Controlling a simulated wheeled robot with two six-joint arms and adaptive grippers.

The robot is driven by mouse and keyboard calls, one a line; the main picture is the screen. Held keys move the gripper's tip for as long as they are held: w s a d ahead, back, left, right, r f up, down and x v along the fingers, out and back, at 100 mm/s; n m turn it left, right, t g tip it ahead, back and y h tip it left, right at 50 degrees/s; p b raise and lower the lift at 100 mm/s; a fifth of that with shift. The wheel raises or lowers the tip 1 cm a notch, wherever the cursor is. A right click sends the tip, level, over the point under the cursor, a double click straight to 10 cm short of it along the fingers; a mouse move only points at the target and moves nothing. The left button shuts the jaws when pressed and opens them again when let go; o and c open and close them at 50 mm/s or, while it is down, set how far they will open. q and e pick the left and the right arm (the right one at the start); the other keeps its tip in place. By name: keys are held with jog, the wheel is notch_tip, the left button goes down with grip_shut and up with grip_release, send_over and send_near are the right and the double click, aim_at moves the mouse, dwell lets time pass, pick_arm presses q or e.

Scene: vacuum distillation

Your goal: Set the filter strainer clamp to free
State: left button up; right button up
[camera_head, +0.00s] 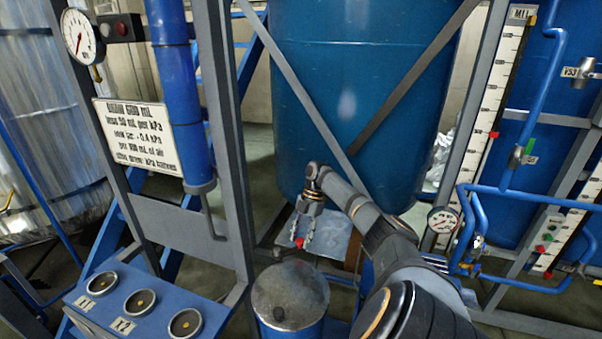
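My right gripper (301,238) hangs fingers down at the end of my dark arm, above and behind a blue cylinder with a worn grey metal lid (290,291). Its two fingers stand a little apart. A small red part (299,243) shows between or just behind the fingertips; I cannot tell whether they touch it. It may be the clamp's handle, but no label shows. I cannot tell for certain which body is the filter strainer, and the clamp's position cannot be read. My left gripper is not in view.
A large blue tank (362,90) stands behind the gripper, crossed by grey diagonal braces. A blue panel with three round dials (138,302) is at lower left, below a text sign (138,137). Blue pipes and a gauge (442,219) stand at right.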

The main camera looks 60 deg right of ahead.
jog(key=shift+o, duration=0.5)
jog(key=shift+r, duration=0.1)
jog(key=shift+d+r, duration=0.2)
jog(key=shift+r, duration=0.05)
jog(key=v, duration=1.1)
jog(key=shift+r, duration=0.15)
